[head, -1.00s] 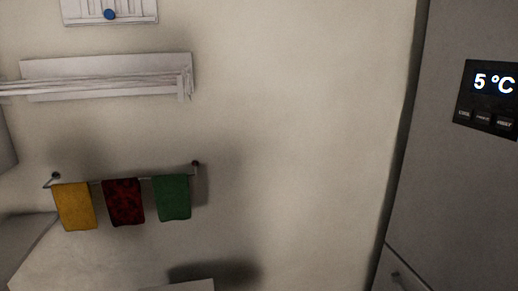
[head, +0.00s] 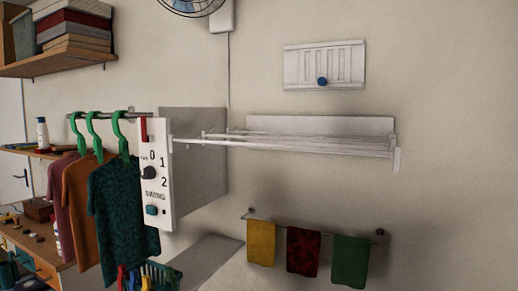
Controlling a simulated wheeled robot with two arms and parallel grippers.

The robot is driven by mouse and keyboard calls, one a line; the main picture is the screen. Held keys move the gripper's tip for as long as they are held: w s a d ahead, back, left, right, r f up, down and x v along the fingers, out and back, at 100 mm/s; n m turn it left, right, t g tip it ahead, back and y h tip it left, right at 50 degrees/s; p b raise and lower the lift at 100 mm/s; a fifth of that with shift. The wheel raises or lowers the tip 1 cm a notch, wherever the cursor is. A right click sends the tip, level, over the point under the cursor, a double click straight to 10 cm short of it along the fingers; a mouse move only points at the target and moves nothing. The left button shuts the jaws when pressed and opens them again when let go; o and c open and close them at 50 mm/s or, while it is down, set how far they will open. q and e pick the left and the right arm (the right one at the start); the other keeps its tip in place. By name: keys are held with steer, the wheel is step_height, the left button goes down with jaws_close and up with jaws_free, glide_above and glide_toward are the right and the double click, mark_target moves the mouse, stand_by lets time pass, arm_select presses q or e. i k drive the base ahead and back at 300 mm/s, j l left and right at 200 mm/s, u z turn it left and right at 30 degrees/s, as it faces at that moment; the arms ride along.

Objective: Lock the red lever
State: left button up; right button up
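The red lever (head: 144,130) is a small upright bar at the top left of a white control panel (head: 155,215) on the left half of the head view. The panel carries the marks 0, 1 and 2, a dark knob (head: 149,172) and a blue-green button (head: 151,210). The panel is the front of a grey wall-mounted box (head: 198,155). I cannot tell from here whether the lever is locked. Neither of my grippers is in view.
Shirts on green hangers (head: 120,200) hang from a rail just left of the panel. A white drying rack (head: 300,145) reaches out right of the box. Towels (head: 303,250) hang below it. A basket (head: 160,272) is under the panel. Shelves (head: 60,60) are at left.

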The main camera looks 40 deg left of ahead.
mark_target(146, 138)
steer(key=u, duration=1.85)
